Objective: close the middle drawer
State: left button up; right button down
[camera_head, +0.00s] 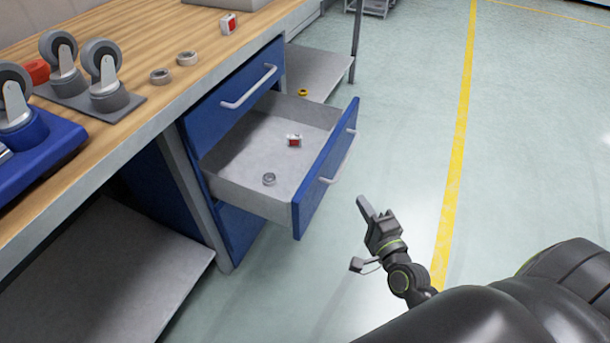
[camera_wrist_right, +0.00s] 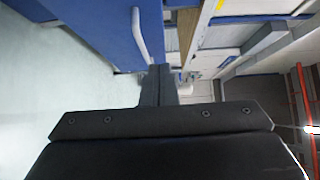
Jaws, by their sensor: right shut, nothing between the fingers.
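The middle drawer (camera_head: 325,171) is pulled out from the blue cabinet under the workbench. Its blue front carries a light handle (camera_head: 338,160). Inside lie a small red and white box (camera_head: 294,140) and a grey ring (camera_head: 269,179). The closed drawer above it (camera_head: 240,95) has its own handle. My right gripper (camera_head: 364,205) is shut and empty, in front of the open drawer's front and to the right of it, apart from it in the head view. In the right wrist view the shut fingers (camera_wrist_right: 158,85) point toward a blue front with a handle (camera_wrist_right: 140,35). My left gripper is not in view.
The wooden bench top (camera_head: 130,125) holds casters (camera_head: 103,75), two rings (camera_head: 174,68), a small red and white box (camera_head: 228,24) and a blue tray (camera_head: 40,145). A grey lower shelf (camera_head: 110,270) is at left. The floor right of the drawer is clear.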

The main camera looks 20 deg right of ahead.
jog(key=w, duration=0.1)
jog(key=p, duration=0.2)
send_near(325, 161)
jog(key=w+d, duration=0.2)
jog(key=d, duration=0.1)
jog(key=w+a, duration=0.2)
jog(key=w, duration=0.1)
jog(key=shift+w+r+p, duration=0.1)
jog(key=shift+r+p, duration=0.05)
jog(key=shift+p, duration=0.25)
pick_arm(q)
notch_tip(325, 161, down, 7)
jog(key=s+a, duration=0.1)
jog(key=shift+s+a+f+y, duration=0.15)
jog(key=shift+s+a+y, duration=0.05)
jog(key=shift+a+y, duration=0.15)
pick_arm(e)
jog(key=shift+w+a, duration=0.2)
jog(key=shift+w, duration=0.1)
